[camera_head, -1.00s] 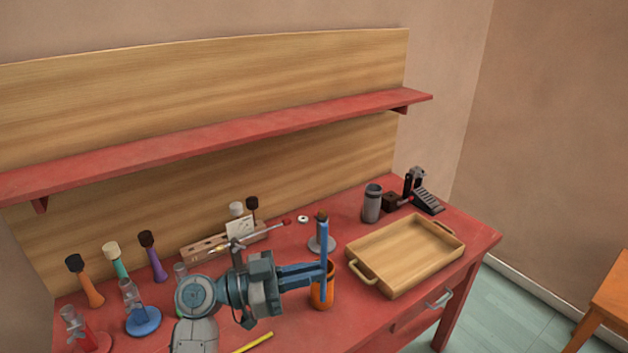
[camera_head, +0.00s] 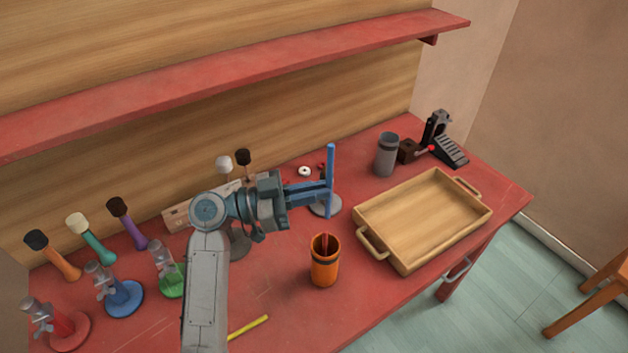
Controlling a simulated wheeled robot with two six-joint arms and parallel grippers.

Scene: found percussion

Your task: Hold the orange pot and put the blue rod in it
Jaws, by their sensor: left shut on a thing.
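The orange pot (camera_head: 324,272) stands upright on the red table, with a dark band near its rim. A thin reddish stick shows inside its mouth. The blue rod (camera_head: 331,165) is upright in my left gripper (camera_head: 328,187), which is shut on it. The rod's lower end hangs above and behind the pot's mouth in the picture, apart from it. Nothing holds the pot. My right gripper is not in view.
A wooden tray (camera_head: 382,253) lies right of the pot, and a grey cup (camera_head: 387,154) stands behind it. A yellow stick (camera_head: 248,327) lies at the front. Several coloured mallets and stands, such as the blue stand (camera_head: 123,299), fill the left. A shelf (camera_head: 250,75) runs above.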

